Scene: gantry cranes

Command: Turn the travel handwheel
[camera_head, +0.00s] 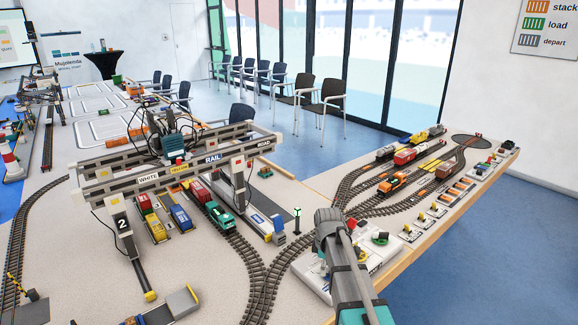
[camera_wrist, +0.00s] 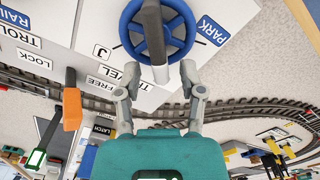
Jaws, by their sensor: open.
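The blue travel handwheel (camera_wrist: 180,37) shows at the top of the wrist view on a white panel (camera_wrist: 75,40), with part of the word TRAVEL beside it. A grey bar, dark at its upper end, crosses the wheel and reaches towards the camera. My gripper (camera_wrist: 160,73) is open, its two fingers on either side of the bar's lower end, just below the wheel. I cannot tell whether they touch it. In the head view my arm (camera_head: 345,265) reaches over the control console (camera_head: 308,266) and the blue wheel is hidden there.
An orange lever (camera_wrist: 72,108) and a green-tipped lever (camera_wrist: 36,157) stand left of my gripper. The head view shows a green wheel (camera_head: 380,238) on the console. The gantry crane (camera_head: 160,179) spans coloured wagons left of it; tracks run close by.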

